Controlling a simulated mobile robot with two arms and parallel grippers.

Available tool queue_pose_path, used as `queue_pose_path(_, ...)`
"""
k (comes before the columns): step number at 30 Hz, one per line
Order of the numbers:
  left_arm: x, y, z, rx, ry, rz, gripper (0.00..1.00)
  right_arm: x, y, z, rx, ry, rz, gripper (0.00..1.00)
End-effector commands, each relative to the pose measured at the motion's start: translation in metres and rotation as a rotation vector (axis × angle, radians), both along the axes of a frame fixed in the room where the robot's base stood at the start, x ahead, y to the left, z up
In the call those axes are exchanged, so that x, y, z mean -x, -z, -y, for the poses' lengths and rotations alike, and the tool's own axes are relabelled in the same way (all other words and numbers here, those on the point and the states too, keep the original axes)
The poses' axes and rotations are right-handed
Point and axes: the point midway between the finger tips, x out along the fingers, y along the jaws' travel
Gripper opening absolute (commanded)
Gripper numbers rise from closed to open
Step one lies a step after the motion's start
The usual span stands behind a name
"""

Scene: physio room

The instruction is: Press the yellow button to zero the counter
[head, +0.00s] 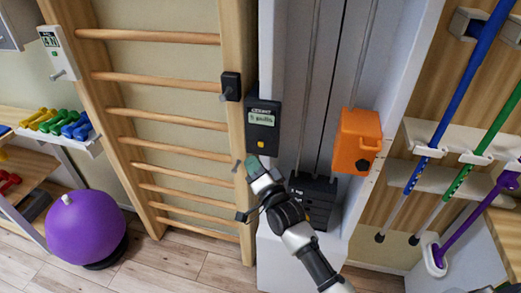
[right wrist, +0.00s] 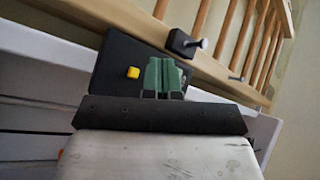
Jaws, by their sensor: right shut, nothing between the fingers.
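The counter (head: 262,115) is a dark box with a small lit display, fixed to the white upright beside the wall bars. Its text is too small to read surely. The yellow button (head: 261,144) is low on its face. My right gripper (head: 252,166), with green fingertips, is shut and empty, just below the counter in the head view. In the right wrist view the shut fingertips (right wrist: 164,74) are in front of the counter's dark face (right wrist: 112,62), right beside the yellow button (right wrist: 133,72), not over it. Whether they touch the face I cannot tell. My left gripper is out of view.
A black weight stack (head: 312,190) and an orange box (head: 357,141) are right of the counter. Wooden wall bars (head: 165,115) with a small black fitting (head: 231,86) are left. A purple ball (head: 85,228) rests on the floor; coloured poles (head: 466,75) hang at right.

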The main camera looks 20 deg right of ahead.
Motion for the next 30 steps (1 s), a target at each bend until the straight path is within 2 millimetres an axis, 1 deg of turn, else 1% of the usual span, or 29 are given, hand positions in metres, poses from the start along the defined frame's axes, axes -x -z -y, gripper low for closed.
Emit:
queue_pose_path(1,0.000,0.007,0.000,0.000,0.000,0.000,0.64,-0.006,0.003,0.005,0.001,0.002,0.002,0.00)
queue_pose_path(6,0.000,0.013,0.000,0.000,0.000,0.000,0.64,-0.020,0.002,0.014,0.001,0.000,0.000,0.00)
queue_pose_path(9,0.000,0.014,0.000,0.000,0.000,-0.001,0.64,-0.025,0.001,0.017,0.000,-0.001,0.000,0.00)
queue_pose_path(14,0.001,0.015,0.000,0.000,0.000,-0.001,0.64,-0.028,0.000,0.019,-0.001,0.000,-0.001,0.00)
queue_pose_path(30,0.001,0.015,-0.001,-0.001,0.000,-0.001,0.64,-0.027,0.000,0.019,-0.001,0.000,-0.001,0.00)
